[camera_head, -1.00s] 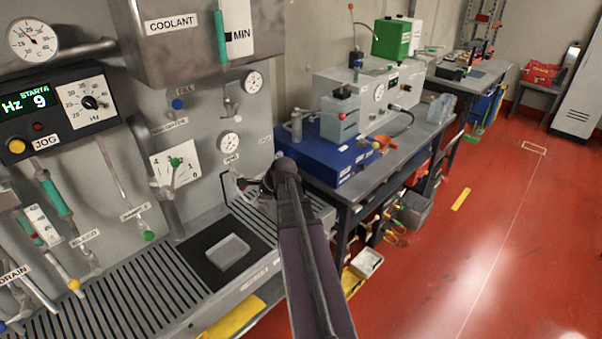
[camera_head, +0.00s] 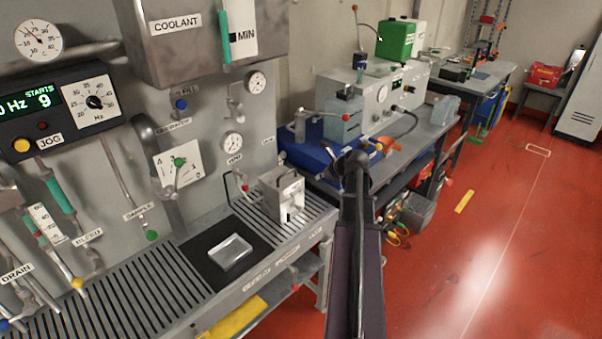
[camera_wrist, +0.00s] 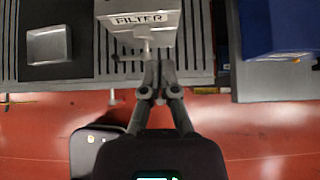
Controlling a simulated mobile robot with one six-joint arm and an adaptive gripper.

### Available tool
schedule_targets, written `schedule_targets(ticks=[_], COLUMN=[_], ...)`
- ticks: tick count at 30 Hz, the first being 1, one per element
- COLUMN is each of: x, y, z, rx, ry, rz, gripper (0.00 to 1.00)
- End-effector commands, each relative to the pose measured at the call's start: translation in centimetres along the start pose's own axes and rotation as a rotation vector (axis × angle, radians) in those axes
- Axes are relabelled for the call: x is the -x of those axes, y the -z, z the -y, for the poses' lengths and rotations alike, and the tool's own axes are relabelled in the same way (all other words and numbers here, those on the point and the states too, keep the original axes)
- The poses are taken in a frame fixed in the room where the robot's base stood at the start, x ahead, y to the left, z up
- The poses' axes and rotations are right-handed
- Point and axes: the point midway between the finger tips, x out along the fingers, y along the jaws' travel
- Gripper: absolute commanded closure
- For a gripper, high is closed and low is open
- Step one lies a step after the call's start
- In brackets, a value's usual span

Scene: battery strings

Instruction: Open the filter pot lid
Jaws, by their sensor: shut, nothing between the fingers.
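A blue box (camera_head: 322,160) on the neighbouring bench is to the right. Red floor lies open in front.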

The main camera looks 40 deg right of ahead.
Motion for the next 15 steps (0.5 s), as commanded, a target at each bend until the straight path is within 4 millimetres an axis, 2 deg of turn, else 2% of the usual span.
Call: schedule_targets(ticks=[8,15], x=[-0.4,-1.9], y=[0.0,0.1], z=[-0.1,0.0], rx=[0.003,0.004], ry=[-0.001,-0.002], rz=[-0.001,-0.002], gripper=[1.0,1.0])
